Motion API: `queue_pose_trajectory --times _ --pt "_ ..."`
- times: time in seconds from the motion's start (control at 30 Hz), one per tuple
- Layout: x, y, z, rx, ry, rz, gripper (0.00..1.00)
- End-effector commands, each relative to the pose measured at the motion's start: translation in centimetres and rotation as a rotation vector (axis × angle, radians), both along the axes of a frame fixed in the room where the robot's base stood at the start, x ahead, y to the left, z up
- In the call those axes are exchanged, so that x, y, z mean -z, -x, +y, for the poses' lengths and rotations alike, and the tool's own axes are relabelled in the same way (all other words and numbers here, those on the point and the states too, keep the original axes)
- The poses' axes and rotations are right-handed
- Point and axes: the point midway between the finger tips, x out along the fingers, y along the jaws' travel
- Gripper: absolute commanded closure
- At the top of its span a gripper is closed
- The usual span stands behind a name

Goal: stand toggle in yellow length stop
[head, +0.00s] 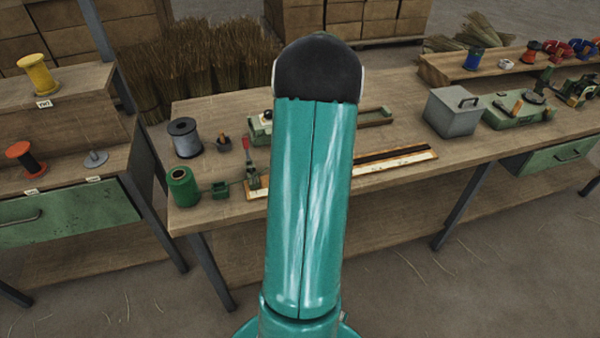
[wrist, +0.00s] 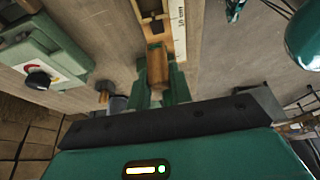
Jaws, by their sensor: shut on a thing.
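My gripper (wrist: 158,88) shows in the wrist view with its two green fingers shut on a short brown wooden piece, which looks like the toggle (wrist: 157,67). The toggle lies close to the end of a yellowish wooden channel (wrist: 179,32) that carries a white strip marked in mm. I cannot tell whether the toggle touches it. In the head view my arm hides my gripper and the toggle. A long wooden board with a white edge (head: 405,161) shows right of the arm.
The workbench (head: 225,205) holds a green spool (head: 183,188), a grey spool (head: 185,138) and a red-handled clamp (head: 247,158) left of my arm. A grey lidded box (head: 452,112) and a green machine (head: 515,112) stand to the right. A shelf unit (head: 70,113) stands at the left.

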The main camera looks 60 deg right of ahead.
Motion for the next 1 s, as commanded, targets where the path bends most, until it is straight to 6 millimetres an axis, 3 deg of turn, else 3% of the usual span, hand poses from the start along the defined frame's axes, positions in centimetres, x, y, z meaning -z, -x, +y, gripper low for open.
queue_pose_trajectory --times 0.23,0.57,1.0 --pt "0.0 2.2 -1.7 0.0 0.0 0.0 1.0" --pt "0.1 2.2 -1.7 0.0 -0.001 0.001 1.0" --pt "2.3 2.2 -1.7 0.0 -0.001 0.0 1.0"
